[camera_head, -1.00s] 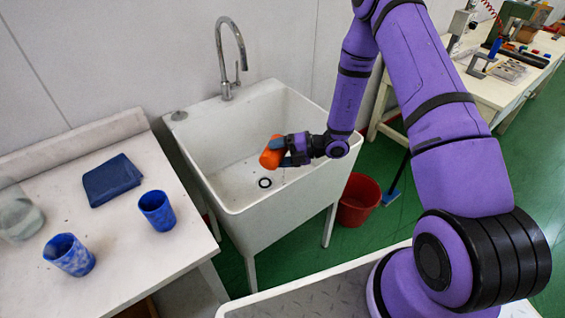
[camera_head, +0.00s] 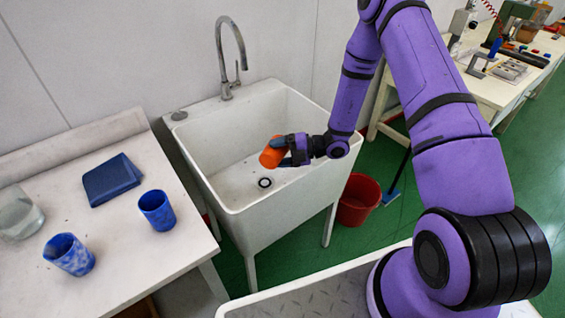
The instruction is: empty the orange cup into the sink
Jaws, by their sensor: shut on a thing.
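The orange cup (camera_head: 271,155) is over the basin of the white sink (camera_head: 222,190), tilted on its side. My gripper (camera_head: 286,148) is shut on the cup from its right side and holds it above the basin floor. The cup's inside is hard to make out. The dark drain ring (camera_head: 265,182) shows on the basin floor just below the cup. Small specks lie on the basin floor. I cannot tell whether anything is left in the cup.
A grey tap (camera_head: 231,60) rises at the sink's back. Left is a white table (camera_head: 120,260) with two blue cups (camera_head: 157,210), (camera_head: 68,254), a folded blue cloth (camera_head: 111,180) and a clear container (camera_head: 18,213). A red bucket (camera_head: 358,200) stands on the floor right of the sink.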

